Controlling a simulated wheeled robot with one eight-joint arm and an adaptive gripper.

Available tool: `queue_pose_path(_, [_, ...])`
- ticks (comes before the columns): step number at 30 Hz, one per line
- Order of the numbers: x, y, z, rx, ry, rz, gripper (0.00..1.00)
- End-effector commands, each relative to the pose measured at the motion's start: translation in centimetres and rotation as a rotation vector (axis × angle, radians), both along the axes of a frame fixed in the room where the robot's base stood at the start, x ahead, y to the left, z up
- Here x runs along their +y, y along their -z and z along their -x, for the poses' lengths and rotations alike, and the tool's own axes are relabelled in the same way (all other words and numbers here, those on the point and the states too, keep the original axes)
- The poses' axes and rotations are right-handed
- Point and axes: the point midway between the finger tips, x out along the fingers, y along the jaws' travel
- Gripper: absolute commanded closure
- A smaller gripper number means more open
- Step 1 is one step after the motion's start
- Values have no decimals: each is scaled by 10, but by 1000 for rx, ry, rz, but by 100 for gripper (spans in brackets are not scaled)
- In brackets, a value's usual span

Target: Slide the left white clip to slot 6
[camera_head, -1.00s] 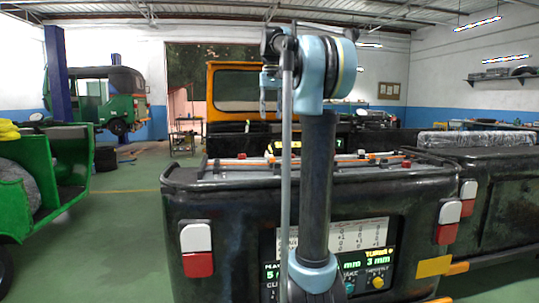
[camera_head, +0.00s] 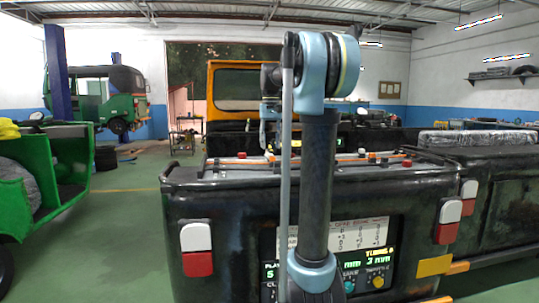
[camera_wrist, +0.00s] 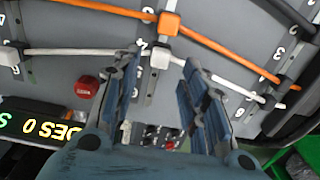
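In the wrist view my gripper (camera_wrist: 161,62) is open, its two blue-grey fingers apart. A white clip (camera_wrist: 160,56) on a white rod (camera_wrist: 75,50) shows between the fingertips, with gaps on both sides. I cannot tell whether the fingers reach down around it. Another white piece (camera_wrist: 9,56) sits on this rod at the far left, and a small one (camera_wrist: 262,99) at the right. Slot numbers are printed on the grey panel (camera_wrist: 225,62); a 6 seems to show right of the right finger. In the head view my arm hides most of the gripper.
An orange rod (camera_wrist: 225,50) with an orange clip (camera_wrist: 168,24) runs beyond the white one. A red knob (camera_wrist: 87,87) stands left of the left finger. The panel tops a black vehicle (camera_head: 230,215). Green floor (camera_head: 120,225) is free at left.

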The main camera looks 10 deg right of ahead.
Motion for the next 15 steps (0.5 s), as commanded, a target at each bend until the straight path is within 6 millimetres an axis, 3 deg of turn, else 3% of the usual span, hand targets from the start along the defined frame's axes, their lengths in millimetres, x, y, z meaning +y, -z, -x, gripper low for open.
queue_pose_path(6, [0, 30, 0, 0, 0, 0, 60])
queue_pose_path(15, [0, 43, 0, 0, 0, 0, 60])
